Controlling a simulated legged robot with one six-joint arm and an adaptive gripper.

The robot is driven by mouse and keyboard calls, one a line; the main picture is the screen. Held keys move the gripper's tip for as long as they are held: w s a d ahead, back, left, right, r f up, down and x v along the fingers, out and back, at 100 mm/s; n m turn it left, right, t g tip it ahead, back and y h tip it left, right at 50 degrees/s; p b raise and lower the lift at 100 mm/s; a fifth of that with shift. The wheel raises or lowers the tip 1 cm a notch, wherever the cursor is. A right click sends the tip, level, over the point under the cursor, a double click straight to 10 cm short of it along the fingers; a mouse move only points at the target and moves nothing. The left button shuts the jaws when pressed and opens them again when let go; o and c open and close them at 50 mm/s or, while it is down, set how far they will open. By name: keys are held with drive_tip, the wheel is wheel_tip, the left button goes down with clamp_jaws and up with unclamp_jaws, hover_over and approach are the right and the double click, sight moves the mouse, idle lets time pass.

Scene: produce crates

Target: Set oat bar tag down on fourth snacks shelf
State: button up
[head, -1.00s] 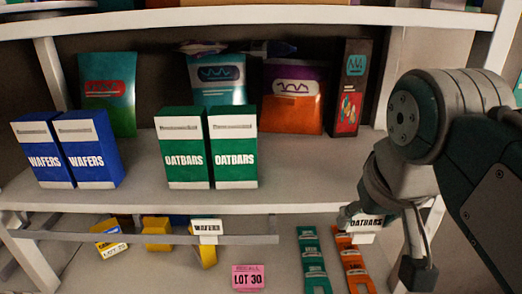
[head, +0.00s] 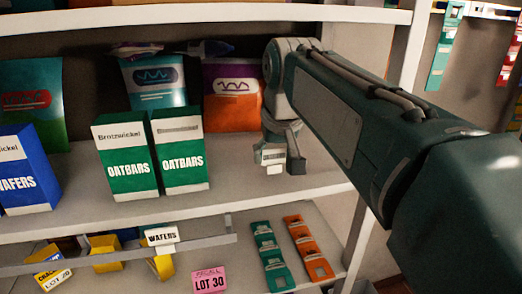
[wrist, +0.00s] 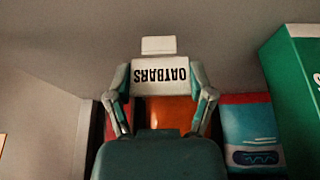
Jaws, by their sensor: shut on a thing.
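The oat bar tag (wrist: 160,72) is a small white label piece printed OATBARS, upside down in the wrist view. My gripper (wrist: 160,98) is shut on it, a finger at each side. In the head view my gripper (head: 283,153) is over the shelf board (head: 235,196) that bears the oat bar boxes, to the right of them. The tag (head: 296,164) shows there only as a small white piece. Whether it touches the board cannot be told. Two green OATBARS boxes (head: 126,160) stand left of my gripper.
An orange and purple bag (head: 232,100) and a blue bag (head: 156,86) stand behind. Below, a WAFERS tag (head: 161,237) sits on the rail, with a pink LOT 30 card (head: 209,280) and green strip (head: 270,255) lower. The board's front right is bare.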

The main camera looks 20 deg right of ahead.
sight(275, 152)
drive_tip(key=w, duration=0.1)
drive_tip(key=w+d, duration=0.1)
drive_tip(key=w+f, duration=0.1)
drive_tip(key=shift+d, duration=0.25)
drive_tip(key=shift+f, duration=0.25)
drive_tip(key=shift+a+f, duration=0.15)
drive_tip(key=shift+a, duration=0.35)
drive_tip(key=o, duration=1)
drive_tip(key=shift+c, duration=0.2)
drive_tip(key=shift+d, duration=0.35)
drive_tip(key=shift+r, duration=0.2)
drive_tip(key=s, duration=1.3)
drive_tip(key=s+f, duration=0.4)
drive_tip(key=f, duration=0.3)
drive_tip(key=s+f+t, duration=0.1)
drive_tip(key=s+f, duration=0.2)
drive_tip(key=f, duration=0.5)
drive_tip(key=shift+s, duration=0.35)
